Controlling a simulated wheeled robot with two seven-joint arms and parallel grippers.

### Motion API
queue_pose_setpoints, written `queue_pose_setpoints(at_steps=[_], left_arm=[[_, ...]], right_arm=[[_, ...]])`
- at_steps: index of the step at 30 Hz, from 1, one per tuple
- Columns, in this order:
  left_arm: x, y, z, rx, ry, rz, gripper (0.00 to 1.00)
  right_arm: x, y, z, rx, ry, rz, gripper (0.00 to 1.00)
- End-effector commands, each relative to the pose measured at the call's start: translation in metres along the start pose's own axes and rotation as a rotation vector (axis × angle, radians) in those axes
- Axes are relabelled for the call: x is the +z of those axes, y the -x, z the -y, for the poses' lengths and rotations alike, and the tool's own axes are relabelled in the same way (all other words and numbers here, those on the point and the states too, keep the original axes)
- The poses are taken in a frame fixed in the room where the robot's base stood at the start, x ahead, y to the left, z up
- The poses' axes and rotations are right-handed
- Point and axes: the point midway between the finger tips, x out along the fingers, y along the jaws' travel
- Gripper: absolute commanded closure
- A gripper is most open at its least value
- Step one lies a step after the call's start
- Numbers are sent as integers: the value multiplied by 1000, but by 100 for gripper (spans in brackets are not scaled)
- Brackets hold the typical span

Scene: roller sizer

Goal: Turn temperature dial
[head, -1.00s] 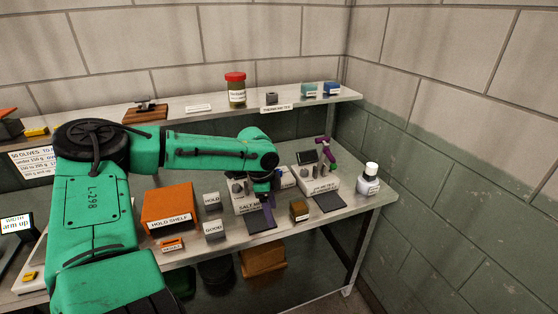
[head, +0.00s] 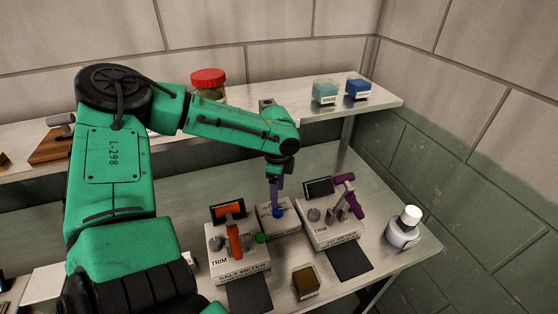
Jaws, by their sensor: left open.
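A small pale box (head: 268,230) with partly hidden lettering stands between the salt meter (head: 238,271) and the pH meter (head: 333,235). A blue knob (head: 278,213) shows on it; I cannot read whether it is the temperature dial. My left gripper (head: 275,200) points down with purple fingers just above or at the blue knob; I cannot tell if they touch it. It is open, and the arm hides part of the view behind it. Grey TRIM knobs show on the salt meter (head: 215,243) and on the pH meter (head: 314,214). My right gripper is not in view.
An orange probe (head: 233,238) and a green knob (head: 260,238) are on the salt meter. A purple-handled probe (head: 350,196) stands at the pH meter. A white-capped bottle (head: 404,230) is at right, a brown block (head: 305,282) in front. A shelf (head: 330,108) runs behind.

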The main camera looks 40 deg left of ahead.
Motion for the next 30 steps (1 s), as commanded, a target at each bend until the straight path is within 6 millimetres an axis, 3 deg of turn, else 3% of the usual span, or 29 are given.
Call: queue_pose_setpoints(at_steps=[5,15,24,25,26,30], left_arm=[[0,-7,-1,3,-1,3,28],[1,-66,0,2,-1,4,28],[0,-75,0,-1,-1,0,28],[0,-75,0,-1,-1,0,32],[0,-75,0,-1,0,0,44],[0,-75,0,0,0,0,97]], right_arm=[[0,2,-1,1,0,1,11],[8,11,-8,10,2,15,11],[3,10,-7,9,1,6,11],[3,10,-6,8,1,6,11],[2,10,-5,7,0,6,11],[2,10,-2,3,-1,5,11]])
